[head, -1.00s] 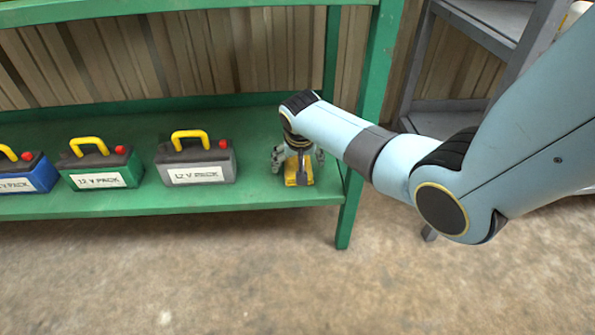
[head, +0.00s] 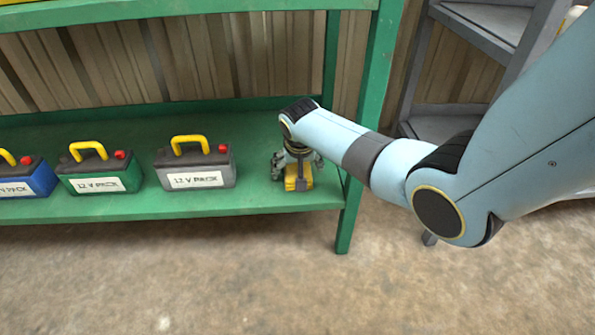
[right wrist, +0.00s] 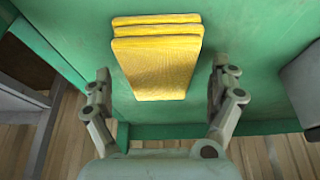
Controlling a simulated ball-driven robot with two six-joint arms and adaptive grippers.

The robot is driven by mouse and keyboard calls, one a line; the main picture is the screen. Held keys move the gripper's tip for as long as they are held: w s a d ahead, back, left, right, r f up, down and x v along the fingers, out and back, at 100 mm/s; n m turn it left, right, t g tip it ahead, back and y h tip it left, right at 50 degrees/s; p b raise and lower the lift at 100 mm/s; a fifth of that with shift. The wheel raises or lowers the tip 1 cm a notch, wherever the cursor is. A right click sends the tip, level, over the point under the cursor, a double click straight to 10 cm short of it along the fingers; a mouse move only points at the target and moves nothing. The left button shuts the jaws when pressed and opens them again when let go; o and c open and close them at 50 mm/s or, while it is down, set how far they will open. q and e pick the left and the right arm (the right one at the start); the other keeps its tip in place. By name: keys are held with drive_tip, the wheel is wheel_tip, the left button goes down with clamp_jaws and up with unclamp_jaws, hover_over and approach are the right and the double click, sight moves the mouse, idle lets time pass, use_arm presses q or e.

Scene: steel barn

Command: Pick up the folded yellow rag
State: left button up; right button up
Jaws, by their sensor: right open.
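The folded yellow rag (head: 298,184) lies on the green shelf (head: 250,203) near its right end, partly hidden by my right gripper (head: 298,172). In the right wrist view the rag (right wrist: 157,60) shows as a stack of folded layers. My right gripper (right wrist: 160,90) is open there, with one finger on each side of the rag and a gap to both. The fingers do not hold it. I cannot tell the exact height of the fingertips above the shelf. My left gripper is not in view.
A grey battery pack (head: 196,167) stands on the shelf left of the gripper. A green pack (head: 98,173) and a blue pack (head: 28,181) stand further left. The green post (head: 362,130) is close on the right. A grey rack (head: 440,122) stands beyond it.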

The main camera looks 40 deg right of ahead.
sight(297, 168)
drive_tip(key=shift+c, duration=0.2)
drive_tip(key=c, duration=1.2)
drive_tip(key=shift+r, duration=0.1)
drive_tip(key=shift+r, duration=0.25)
drive_tip(key=shift+r+p, duration=0.45)
drive_tip(key=shift+r, duration=0.2)
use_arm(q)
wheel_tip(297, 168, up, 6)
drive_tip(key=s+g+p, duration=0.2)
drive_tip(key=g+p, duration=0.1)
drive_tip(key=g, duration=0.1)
use_arm(e)
wheel_tip(297, 168, up, 4)
drive_tip(key=shift+w, duration=0.1)
drive_tip(key=shift+c, duration=0.2)
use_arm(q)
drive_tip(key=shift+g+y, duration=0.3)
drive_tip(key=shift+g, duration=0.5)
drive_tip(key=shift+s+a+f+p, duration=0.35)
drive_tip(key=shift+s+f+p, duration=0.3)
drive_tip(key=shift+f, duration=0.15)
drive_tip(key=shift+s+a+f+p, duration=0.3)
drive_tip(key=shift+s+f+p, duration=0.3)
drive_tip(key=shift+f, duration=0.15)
use_arm(e)
drive_tip(key=shift+r, duration=2.25)
